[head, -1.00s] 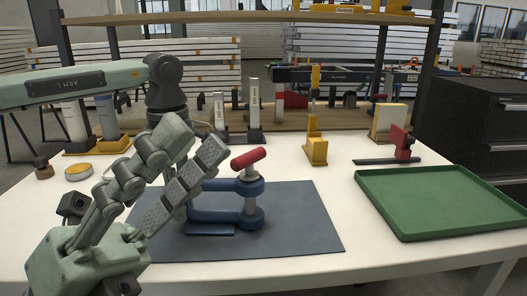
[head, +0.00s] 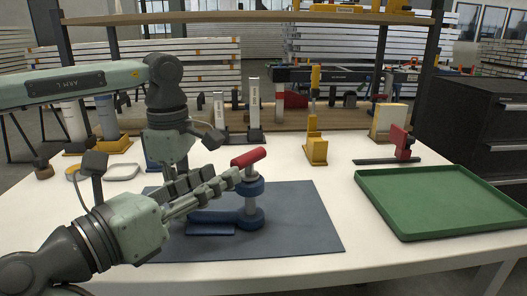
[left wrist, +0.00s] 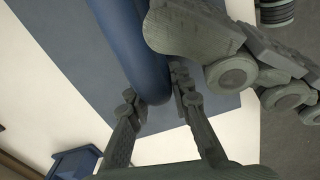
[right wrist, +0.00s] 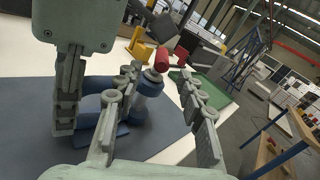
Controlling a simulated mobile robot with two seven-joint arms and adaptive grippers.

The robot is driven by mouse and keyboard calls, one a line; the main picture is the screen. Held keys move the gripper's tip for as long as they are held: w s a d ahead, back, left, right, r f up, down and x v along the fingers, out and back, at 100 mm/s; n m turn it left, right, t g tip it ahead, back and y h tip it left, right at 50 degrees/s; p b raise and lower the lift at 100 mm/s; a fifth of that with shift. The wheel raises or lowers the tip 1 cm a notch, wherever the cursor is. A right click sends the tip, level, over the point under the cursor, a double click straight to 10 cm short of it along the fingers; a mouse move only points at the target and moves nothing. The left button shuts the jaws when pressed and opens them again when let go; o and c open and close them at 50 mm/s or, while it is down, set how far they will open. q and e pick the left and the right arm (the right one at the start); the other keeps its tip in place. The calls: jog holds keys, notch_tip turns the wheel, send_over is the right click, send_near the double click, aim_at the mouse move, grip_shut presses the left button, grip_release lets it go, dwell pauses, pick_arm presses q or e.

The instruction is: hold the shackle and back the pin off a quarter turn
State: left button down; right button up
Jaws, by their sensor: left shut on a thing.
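The blue shackle (head: 250,213) lies on a grey mat (head: 305,225), with an upright grey pin topped by a red crossbar (head: 249,157). The crossbar also shows in the right wrist view (right wrist: 162,60). My left gripper (left wrist: 157,97) is shut on the blue shackle's bow; in the head view it is largely hidden behind my right gripper. My right gripper (head: 236,179) comes in from the lower left. Its fingers are spread in the right wrist view (right wrist: 157,82), with the crossbar showing beyond and between the tips. I cannot tell whether they touch it.
A green tray (head: 445,232) sits at the right of the white table. A red-and-black stand (head: 402,143) and a yellow block (head: 316,150) stand behind the mat. A yellow-rimmed disc (head: 73,173) and a pale ring (head: 122,172) lie at the left.

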aim_at(263, 152)
jog(key=shift+m, duration=0.3)
jog(key=x, duration=1.2)
jog(key=shift+d, duration=0.25)
grip_shut()
